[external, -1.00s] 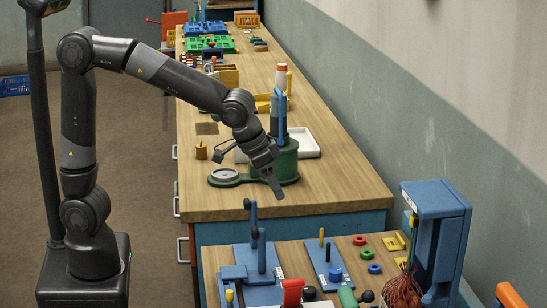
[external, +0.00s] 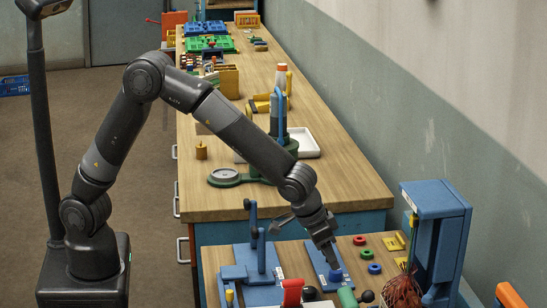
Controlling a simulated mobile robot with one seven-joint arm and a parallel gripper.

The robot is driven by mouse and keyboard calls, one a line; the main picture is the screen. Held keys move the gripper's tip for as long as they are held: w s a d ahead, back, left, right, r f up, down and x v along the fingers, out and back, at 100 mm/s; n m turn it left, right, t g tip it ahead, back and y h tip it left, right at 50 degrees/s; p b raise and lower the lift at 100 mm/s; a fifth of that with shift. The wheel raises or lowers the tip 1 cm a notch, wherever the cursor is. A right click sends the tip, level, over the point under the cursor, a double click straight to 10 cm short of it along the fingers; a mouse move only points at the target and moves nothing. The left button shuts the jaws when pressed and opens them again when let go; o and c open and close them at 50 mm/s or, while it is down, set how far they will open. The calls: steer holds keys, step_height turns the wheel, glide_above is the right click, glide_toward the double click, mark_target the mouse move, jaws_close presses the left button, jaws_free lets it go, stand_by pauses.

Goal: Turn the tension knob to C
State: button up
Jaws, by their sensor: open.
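A small round blue piece (external: 335,275), which may be the tension knob, sits on a blue plate (external: 316,262) on the near bench. Any letter markings are too small to read, so I cannot tell its setting. My gripper (external: 332,264) points down over this plate, with its fingertips just above or beside the blue piece. I cannot tell whether they touch it.
A blue stand with upright posts (external: 262,255) is left of my gripper. Green, red and blue rings (external: 367,254) lie to its right, before a tall blue frame (external: 435,235). A red block (external: 292,291) and a green rounded object (external: 347,297) are close in front.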

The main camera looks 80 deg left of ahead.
mark_target(336, 274)
steer(key=shift+x, duration=2.2)
steer(key=c, duration=1)
steer(key=shift+o, duration=0.2)
steer(key=shift+a+m, duration=0.1)
steer(key=shift+m, duration=0.3)
steer(key=m+h, duration=0.1)
steer(key=m, duration=0.2)
steer(key=shift+a+h, duration=0.2)
steer(key=shift+h, duration=0.2)
steer(key=shift+m+g+h, duration=0.5)
steer(key=shift+m, duration=1.5)
